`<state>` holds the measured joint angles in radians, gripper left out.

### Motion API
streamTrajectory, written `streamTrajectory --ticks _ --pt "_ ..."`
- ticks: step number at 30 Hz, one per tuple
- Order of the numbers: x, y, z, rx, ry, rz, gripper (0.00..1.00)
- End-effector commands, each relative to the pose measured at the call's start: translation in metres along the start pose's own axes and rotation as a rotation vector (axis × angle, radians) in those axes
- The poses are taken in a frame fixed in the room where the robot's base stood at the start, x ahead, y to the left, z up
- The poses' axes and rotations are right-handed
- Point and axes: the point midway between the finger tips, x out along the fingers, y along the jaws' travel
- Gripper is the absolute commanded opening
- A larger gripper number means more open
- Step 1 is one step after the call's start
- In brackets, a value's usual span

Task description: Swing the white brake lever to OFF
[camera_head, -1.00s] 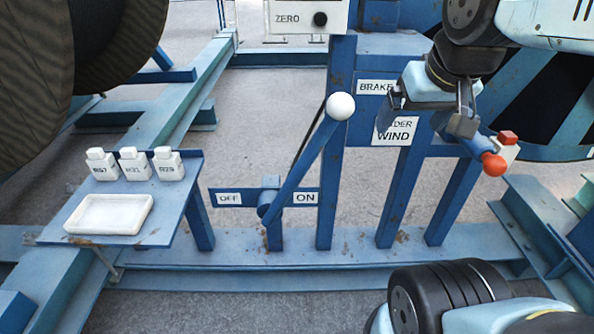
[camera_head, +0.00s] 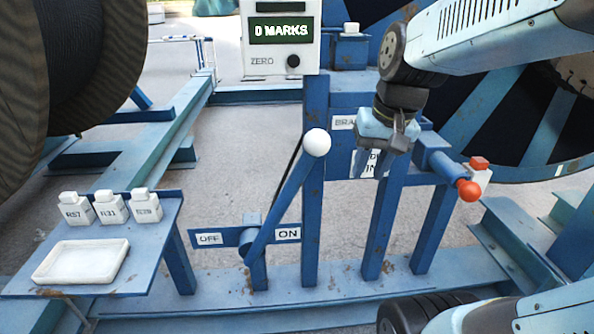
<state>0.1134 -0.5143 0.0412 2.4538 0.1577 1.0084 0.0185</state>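The brake lever is a blue bar (camera_head: 283,207) with a white ball knob (camera_head: 316,142) at its top. It leans up and to the right from a pivot on a blue bracket, over the ON side. The OFF label (camera_head: 209,239) is left of the pivot and the ON label (camera_head: 287,234) is right of it. My gripper (camera_head: 375,168) is right of the white knob, pointing down, apart from the lever. Its fingers look spread with nothing between them. It partly covers the BRAKE and WIND signs behind it.
A display box (camera_head: 281,38) reading "0 MARKS" stands above the lever. A red-ball handle (camera_head: 468,190) is at right. A shelf (camera_head: 150,260) at left holds labelled white blocks (camera_head: 110,207) and a white tray (camera_head: 82,262). A big dark reel (camera_head: 85,60) is upper left.

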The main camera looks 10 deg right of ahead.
Motion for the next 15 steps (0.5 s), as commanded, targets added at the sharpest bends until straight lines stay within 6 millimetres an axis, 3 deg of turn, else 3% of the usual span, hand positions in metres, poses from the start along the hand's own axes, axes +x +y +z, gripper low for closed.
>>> streamTrajectory --ticks 9,15 --pt "0.037 -0.005 -0.015 0.157 -0.222 -0.074 0.01" --pt "0.059 -0.008 -0.024 0.255 -0.355 -0.131 0.00"
